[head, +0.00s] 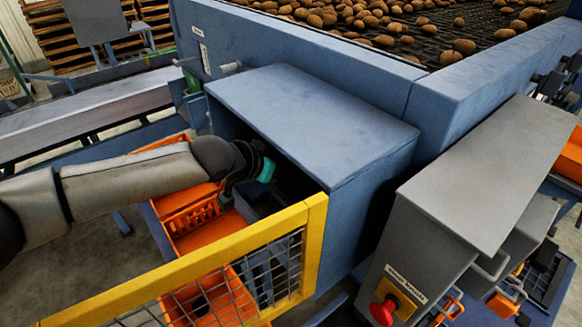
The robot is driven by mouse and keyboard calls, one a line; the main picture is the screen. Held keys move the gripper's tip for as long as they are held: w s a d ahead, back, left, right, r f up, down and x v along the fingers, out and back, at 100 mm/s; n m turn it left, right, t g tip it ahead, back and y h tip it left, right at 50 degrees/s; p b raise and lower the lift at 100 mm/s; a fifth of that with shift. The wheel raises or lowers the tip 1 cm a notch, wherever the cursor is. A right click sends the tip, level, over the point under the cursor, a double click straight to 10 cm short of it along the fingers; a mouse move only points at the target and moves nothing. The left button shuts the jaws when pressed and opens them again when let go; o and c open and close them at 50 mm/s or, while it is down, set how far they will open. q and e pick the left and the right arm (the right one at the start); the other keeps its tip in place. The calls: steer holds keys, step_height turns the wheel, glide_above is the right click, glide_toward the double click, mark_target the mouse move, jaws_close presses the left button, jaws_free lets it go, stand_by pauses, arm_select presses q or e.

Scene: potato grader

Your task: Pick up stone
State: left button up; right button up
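My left gripper (262,168) reaches in from the left and is at the open side of a blue box-shaped housing (315,115), partly in its shadow. A teal patch shows at its tip. I cannot tell whether the fingers are open or shut, or whether they hold anything. I cannot make out a stone for certain. Many brown, rounded potatoes (370,20) lie on the dark grader belt (450,18) at the top, and a stone among them cannot be told apart. The inside of the housing is dark and mostly hidden. My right gripper is not in view.
A yellow-framed mesh guard (316,245) stands in front of the housing. Orange crates (190,215) stand below my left arm. A grey cabinet (490,170) with a red button (383,312) is at the right. A grey conveyor (85,115) runs at the left.

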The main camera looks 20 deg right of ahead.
arm_select(q)
steer(key=c, duration=0.7)
steer(key=shift+r, duration=0.1)
steer(key=shift+r, duration=0.5)
steer(key=shift+a+r+b, duration=0.1)
steer(key=shift+r+b, duration=0.05)
steer(key=shift+b, duration=0.15)
steer(key=s+a, duration=0.3)
steer(key=a, duration=0.2)
steer(key=s+a+b, duration=0.1)
steer(key=s+a, duration=0.2)
steer(key=a, duration=0.2)
steer(key=s+a+b, duration=0.1)
steer(key=s+a, duration=0.2)
steer(key=a, duration=0.2)
steer(key=shift+s, duration=0.15)
